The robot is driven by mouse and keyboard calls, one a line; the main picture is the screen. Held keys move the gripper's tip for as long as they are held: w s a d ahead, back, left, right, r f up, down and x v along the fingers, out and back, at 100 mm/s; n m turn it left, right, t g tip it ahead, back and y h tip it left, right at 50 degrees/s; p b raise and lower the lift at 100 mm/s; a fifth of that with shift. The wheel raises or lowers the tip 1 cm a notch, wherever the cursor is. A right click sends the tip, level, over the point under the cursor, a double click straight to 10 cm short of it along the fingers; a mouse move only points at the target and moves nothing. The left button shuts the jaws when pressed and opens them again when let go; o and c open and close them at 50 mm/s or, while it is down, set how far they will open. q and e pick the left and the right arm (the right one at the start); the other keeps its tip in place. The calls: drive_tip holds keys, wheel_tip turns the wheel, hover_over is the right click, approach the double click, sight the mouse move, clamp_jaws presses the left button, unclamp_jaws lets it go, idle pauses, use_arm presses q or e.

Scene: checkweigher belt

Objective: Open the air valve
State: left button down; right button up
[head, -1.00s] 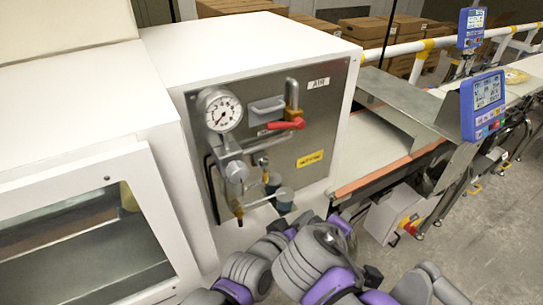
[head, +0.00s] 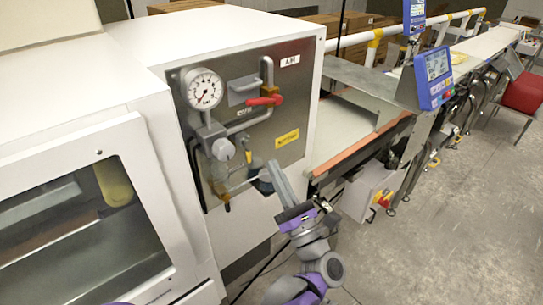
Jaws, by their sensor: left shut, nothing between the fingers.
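The air valve's red lever handle (head: 264,101) lies roughly horizontal, below a brass fitting on a grey pipe. It is mounted on the steel panel (head: 303,72) of the white cabinet. A round pressure gauge (head: 204,89) is to its left. My left gripper (head: 272,166) is below the red handle, in front of the panel's lower right part. Its fingers are shut, point up, and hold nothing. It is clearly apart from the handle in the picture. It partly hides the dark cup-shaped parts behind it. My right gripper is not in view.
A yellow label (head: 287,138) is on the panel, right of the pipework. The conveyor belt (head: 347,128) runs off to the right, with a blue display (head: 434,77) above it. A glass-fronted white cabinet (head: 150,190) stands at left. Grey floor (head: 440,240) is open at right.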

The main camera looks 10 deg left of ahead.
sight(264, 101)
use_arm(q)
drive_tip(key=w+a+r+p, duration=0.2)
drive_tip(key=w+a+r, duration=0.2)
drive_tip(key=w+r, duration=0.2)
drive_tip(key=shift+w+a+r, duration=0.25)
drive_tip(key=shift+a+r, duration=0.15)
drive_tip(key=shift+r, duration=0.8)
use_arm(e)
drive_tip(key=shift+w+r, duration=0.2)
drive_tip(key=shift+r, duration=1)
